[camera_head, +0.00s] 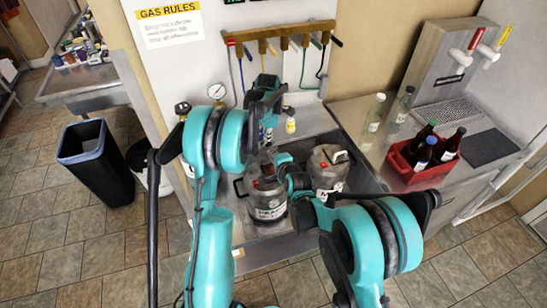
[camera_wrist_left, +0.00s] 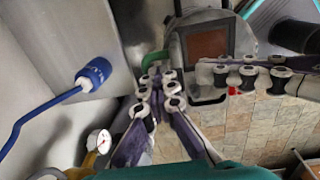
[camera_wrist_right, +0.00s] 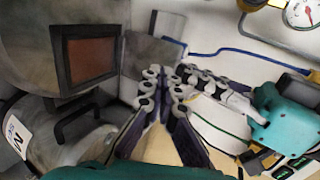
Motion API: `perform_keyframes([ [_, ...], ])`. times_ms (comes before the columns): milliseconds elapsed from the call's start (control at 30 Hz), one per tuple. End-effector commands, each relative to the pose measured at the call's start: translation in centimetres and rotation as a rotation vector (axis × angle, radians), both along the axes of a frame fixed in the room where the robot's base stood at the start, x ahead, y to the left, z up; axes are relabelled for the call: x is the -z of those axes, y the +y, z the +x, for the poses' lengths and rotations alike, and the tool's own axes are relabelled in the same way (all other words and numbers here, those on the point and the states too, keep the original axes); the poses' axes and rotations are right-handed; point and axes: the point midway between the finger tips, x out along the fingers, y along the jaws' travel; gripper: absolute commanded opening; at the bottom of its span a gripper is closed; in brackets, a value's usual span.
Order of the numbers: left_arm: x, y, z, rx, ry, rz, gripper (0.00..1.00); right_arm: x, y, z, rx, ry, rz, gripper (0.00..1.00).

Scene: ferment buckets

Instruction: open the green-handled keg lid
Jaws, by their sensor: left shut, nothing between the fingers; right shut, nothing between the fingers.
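Two grey metal kegs stand in the sink: a front keg (camera_head: 269,208) with a white label and a rear keg (camera_head: 328,174) to its right. In the left wrist view a green handle (camera_wrist_left: 154,60) curves beside a grey keg top (camera_wrist_left: 197,44) with a brown square panel. My left gripper (camera_wrist_left: 158,78) is shut and empty, its tips just below the green handle; I cannot tell whether they touch. My right gripper (camera_wrist_right: 166,78) is shut and empty beside a keg with a brown panel (camera_wrist_right: 88,56). The arms partly hide both grippers in the head view.
A red crate (camera_head: 421,160) of bottles and two clear bottles stand on the right counter. Hoses hang from a wall rack (camera_head: 280,31) behind the sink. A blue hose connector (camera_wrist_left: 95,74) is left of my left gripper. The two grippers are close together.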

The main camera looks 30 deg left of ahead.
Motion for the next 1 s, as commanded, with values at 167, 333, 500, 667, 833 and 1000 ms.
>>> perform_keyframes([
  [167,0.1,-0.1,0.0,0.001,0.0,-0.001,0.0,0.0,0.1,0.1,0.0,0.0,0.0,0.0],
  [333,0.1,-0.1,0.0,0.001,0.001,-0.002,0.0,-0.2,1.1,0.9,0.0,0.0,0.0,0.0],
  [500,0.1,-0.1,0.0,0.001,0.0,-0.001,0.0,-0.2,1.0,0.8,0.0,0.0,0.0,0.0],
  [667,0.1,-0.1,0.0,0.0,0.0,-0.001,0.3,-0.2,1.0,0.8,0.0,0.0,0.0,0.0],
  [833,0.1,-0.1,0.0,0.0,0.001,-0.001,0.3,-0.2,1.0,0.8,0.0,0.0,0.0,0.0],
  [1000,0.1,0.0,0.0,0.0,0.001,-0.001,0.3,-0.2,1.0,0.8,0.0,0.0,0.0,0.0],
])
